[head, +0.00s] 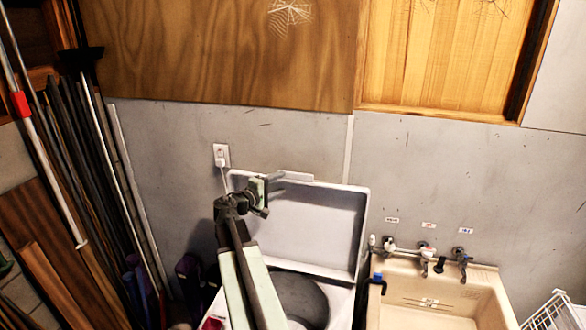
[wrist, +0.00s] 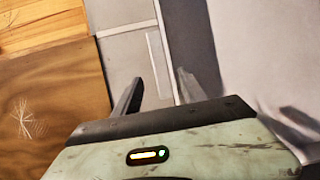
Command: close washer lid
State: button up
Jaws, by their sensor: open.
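The washer's lid (head: 315,228) is a pale grey panel standing open and upright against the wall in the head view. Below it the washer's dark round opening (head: 300,296) is partly visible; my arm hides its left part. My gripper (head: 275,183) is at the lid's upper left edge, and I cannot tell if it touches the lid. In the wrist view my gripper (wrist: 160,88) is open, with its two fingers apart and nothing seen between them. A grey surface at the right of that view may be the lid, but I cannot tell.
A beige sink (head: 435,300) with taps (head: 425,250) stands right of the washer, with a blue-capped bottle (head: 377,281) between. A plugged outlet (head: 221,155) is on the wall. Poles and boards (head: 90,170) lean at left. A white wire rack (head: 555,312) is at lower right.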

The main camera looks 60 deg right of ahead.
aim_at(292, 176)
jog(key=d, duration=0.5)
jog(key=d+f+b, duration=0.1)
jog(key=d, duration=0.1)
jog(key=shift+s+d, duration=0.35)
jog(key=shift+d, duration=0.05)
jog(key=shift+c, duration=0.3)
jog(key=shift+w+d+f, duration=0.1)
grip_shut()
jog(key=shift+w+d, duration=0.1)
jog(key=shift+w, duration=0.1)
dwell(0.5)
